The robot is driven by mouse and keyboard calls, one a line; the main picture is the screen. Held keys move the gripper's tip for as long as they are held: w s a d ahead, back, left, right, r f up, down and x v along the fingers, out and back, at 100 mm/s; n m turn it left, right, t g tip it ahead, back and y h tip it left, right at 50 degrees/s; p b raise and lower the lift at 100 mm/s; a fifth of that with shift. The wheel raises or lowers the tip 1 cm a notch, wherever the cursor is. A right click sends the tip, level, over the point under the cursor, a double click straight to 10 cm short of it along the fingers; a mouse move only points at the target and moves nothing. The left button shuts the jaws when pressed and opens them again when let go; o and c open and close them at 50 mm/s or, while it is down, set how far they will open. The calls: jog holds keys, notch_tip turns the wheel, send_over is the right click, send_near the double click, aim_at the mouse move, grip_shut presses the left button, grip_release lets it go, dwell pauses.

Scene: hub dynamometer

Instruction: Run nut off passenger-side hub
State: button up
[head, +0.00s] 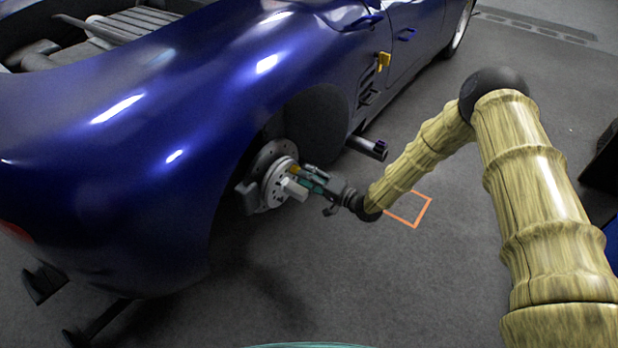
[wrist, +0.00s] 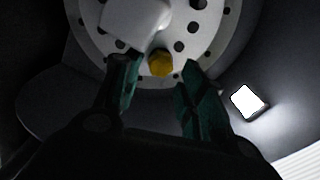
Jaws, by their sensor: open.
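The hub (head: 277,184) with its brake disc shows inside the wheel opening of the blue car (head: 200,110); the wheel is off. In the wrist view the pale hub face (wrist: 203,30) has several dark holes. A yellow nut (wrist: 160,62) sits on its lower part, and it shows small in the head view (head: 295,170). A white block-like part (wrist: 135,20) juts from the hub beside the nut and hides some of the face. My gripper (wrist: 158,88) is open, its two green fingers below and either side of the nut, apart from it. The gripper also shows at the hub (head: 308,184).
An orange square outline (head: 410,209) is marked on the floor. Dark support feet (head: 45,283) stand at lower left. A bright white square (wrist: 248,101) shows right of the fingers.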

jog(key=shift+w+f+m+b, duration=0.15)
jog(key=shift+m+b, duration=0.2)
jog(key=shift+m, duration=2.45)
jog(key=shift+s+a, duration=0.15)
jog(key=shift+s, duration=0.1)
